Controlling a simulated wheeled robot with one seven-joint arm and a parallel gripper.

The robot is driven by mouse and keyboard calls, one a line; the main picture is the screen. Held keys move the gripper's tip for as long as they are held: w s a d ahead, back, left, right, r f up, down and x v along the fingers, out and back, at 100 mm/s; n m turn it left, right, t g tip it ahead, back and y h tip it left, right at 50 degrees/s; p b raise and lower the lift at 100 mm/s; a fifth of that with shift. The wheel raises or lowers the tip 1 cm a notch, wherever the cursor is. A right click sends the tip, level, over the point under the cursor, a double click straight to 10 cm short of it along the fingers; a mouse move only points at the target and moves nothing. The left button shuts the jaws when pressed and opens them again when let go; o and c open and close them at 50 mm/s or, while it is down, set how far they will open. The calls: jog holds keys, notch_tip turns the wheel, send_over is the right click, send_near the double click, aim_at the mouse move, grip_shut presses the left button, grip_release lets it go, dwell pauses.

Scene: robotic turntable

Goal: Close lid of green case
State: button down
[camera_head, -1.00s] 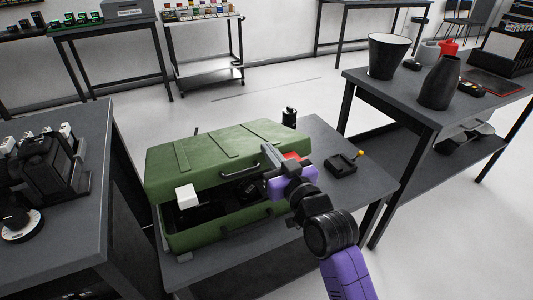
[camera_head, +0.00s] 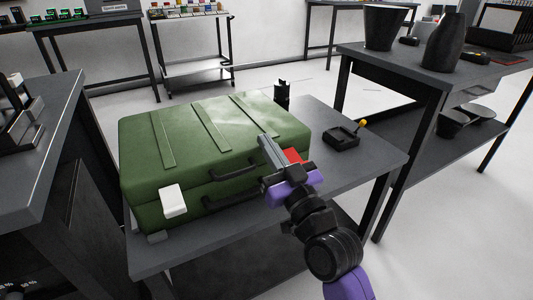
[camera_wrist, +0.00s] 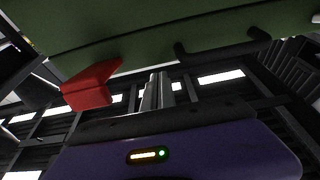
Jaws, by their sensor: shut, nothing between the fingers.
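The green case (camera_head: 190,133) lies on a grey table. Its lid is down, with at most a thin gap to the base along the front seam. A black handle (camera_head: 232,170) and a white latch (camera_head: 173,201) show on its front, with a red latch (camera_head: 292,156) at the right. My gripper (camera_head: 268,150) is shut and empty at the case's right front, by the red latch. In the wrist view the shut fingers (camera_wrist: 157,90) are just below the green case edge, beside the red latch (camera_wrist: 92,84). Whether they touch the case is unclear.
The grey table (camera_head: 345,167) has bare room right of the case. A small black box with a yellow knob (camera_head: 342,135) and a black cylinder (camera_head: 282,92) stand there. Another table (camera_head: 400,66) with dark vessels stands at the right, and a dark bench (camera_head: 40,150) at the left.

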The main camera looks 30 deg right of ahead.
jog(key=shift+s+f+t+b, duration=0.15)
jog(key=shift+f+t+b, duration=0.15)
jog(key=shift+f+b, duration=0.95)
jog(key=shift+f, duration=0.1)
jog(key=shift+r, duration=0.55)
notch_tip(320, 180, up, 4)
jog(key=p, duration=0.3)
jog(key=v, duration=1)
jog(key=shift+s+r+b, duration=0.2)
jog(key=shift+b, duration=0.1)
